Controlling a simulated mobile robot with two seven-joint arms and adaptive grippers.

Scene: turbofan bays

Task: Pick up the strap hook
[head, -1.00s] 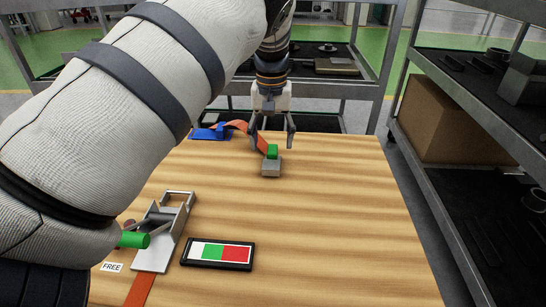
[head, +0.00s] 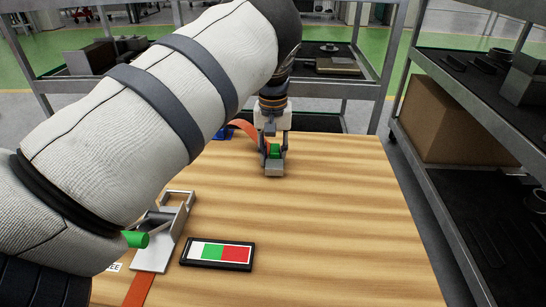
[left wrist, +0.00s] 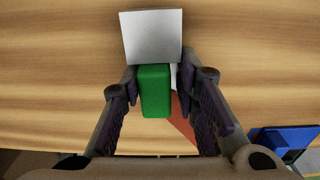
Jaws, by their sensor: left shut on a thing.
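The strap hook is a grey metal block (head: 274,170) with a green grip (head: 275,151), at the end of an orange strap (head: 243,127) on the wooden table. My left gripper (head: 275,160) points down over it, its fingers on either side of the green part and shut on it. In the left wrist view the green grip (left wrist: 154,90) lies between the fingertips (left wrist: 154,88), with the pale metal plate (left wrist: 152,37) just beyond. The hook appears to rest on the table. My right gripper is not in view.
A metal ratchet buckle (head: 160,235) with a green handle (head: 136,239) lies at the table's front left. A black-framed panel (head: 217,254) with white, green and red fields lies beside it. A blue piece (left wrist: 285,141) holds the strap's far side. Shelves with a cardboard box (head: 452,120) stand right.

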